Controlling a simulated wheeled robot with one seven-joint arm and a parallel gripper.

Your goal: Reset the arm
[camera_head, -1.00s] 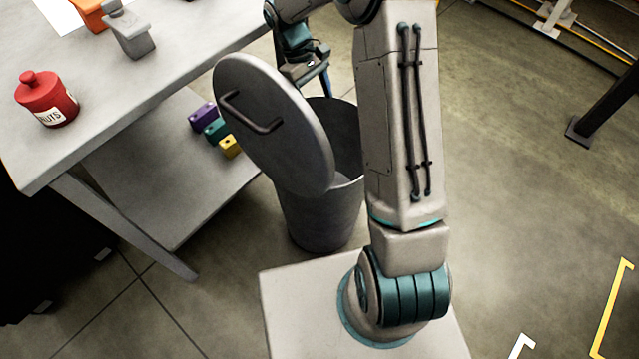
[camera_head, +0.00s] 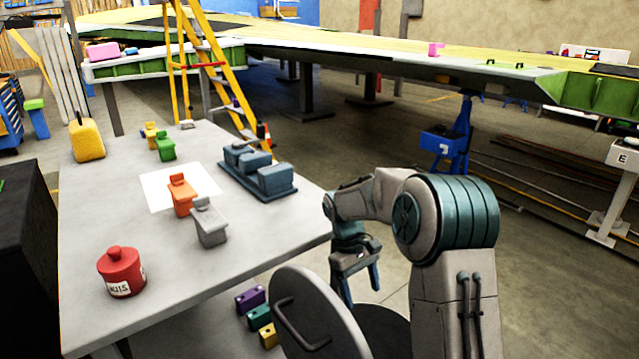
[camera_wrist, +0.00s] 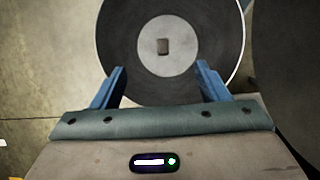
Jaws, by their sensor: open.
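My gripper (camera_head: 359,280) hangs fingers down beside the grey table, above the open bin. Its blue fingers (camera_wrist: 163,84) are spread apart with nothing between them in the wrist view. Below them, the wrist view looks down into the round bin (camera_wrist: 118,50). A pale disc with a small brown block (camera_wrist: 163,47) on it shows at the bin's bottom. In the head view the bin's dark opening (camera_head: 385,330) lies under my arm, and its round grey lid (camera_head: 315,315) leans up at the left, with a handle.
The table (camera_head: 90,235) holds a red pot (camera_head: 121,271), orange (camera_head: 181,196) and grey (camera_head: 209,224) clamp-like pieces, and a blue block fixture (camera_head: 257,172). Purple, teal and yellow blocks (camera_head: 257,313) sit on the lower shelf. A ladder and long wing stand behind.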

